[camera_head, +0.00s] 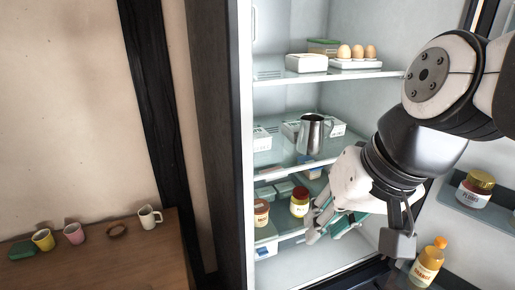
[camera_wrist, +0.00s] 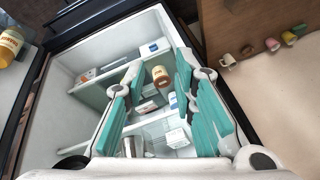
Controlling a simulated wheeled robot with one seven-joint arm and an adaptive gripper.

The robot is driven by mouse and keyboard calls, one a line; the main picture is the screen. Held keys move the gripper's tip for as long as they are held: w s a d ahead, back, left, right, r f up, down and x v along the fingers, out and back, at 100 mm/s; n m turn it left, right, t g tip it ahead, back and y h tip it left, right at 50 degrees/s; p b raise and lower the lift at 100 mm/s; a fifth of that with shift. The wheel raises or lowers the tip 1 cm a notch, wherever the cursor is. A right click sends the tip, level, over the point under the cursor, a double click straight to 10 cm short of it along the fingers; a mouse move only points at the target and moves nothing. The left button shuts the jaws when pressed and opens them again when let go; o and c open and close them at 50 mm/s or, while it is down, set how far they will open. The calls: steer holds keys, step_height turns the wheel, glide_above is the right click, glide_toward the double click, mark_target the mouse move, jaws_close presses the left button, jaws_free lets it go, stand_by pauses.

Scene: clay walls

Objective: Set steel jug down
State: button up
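The steel jug (camera_head: 311,135) stands upright on the fridge's middle glass shelf (camera_head: 280,148), among white boxes. My gripper (camera_head: 331,224) reaches into the fridge lower down, below and a little right of the jug, and is apart from it. In the wrist view my gripper (camera_wrist: 156,90) has its teal-padded fingers spread wide, with nothing held between them.
Eggs (camera_head: 358,52) sit on the top shelf. Door racks hold a plum jar (camera_head: 475,189) and an orange bottle (camera_head: 427,264). A wooden table (camera_head: 165,236) with mugs stands left.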

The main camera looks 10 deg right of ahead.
steer(key=d, duration=0.1)
steer(key=s+d+r+n+t+h, duration=0.1)
steer(key=d+n+h, duration=0.1)
steer(key=shift+s+d+r, duration=0.1)
steer(key=shift+s+r, duration=0.2)
steer(key=shift+r, duration=0.05)
stand_by(0.7)
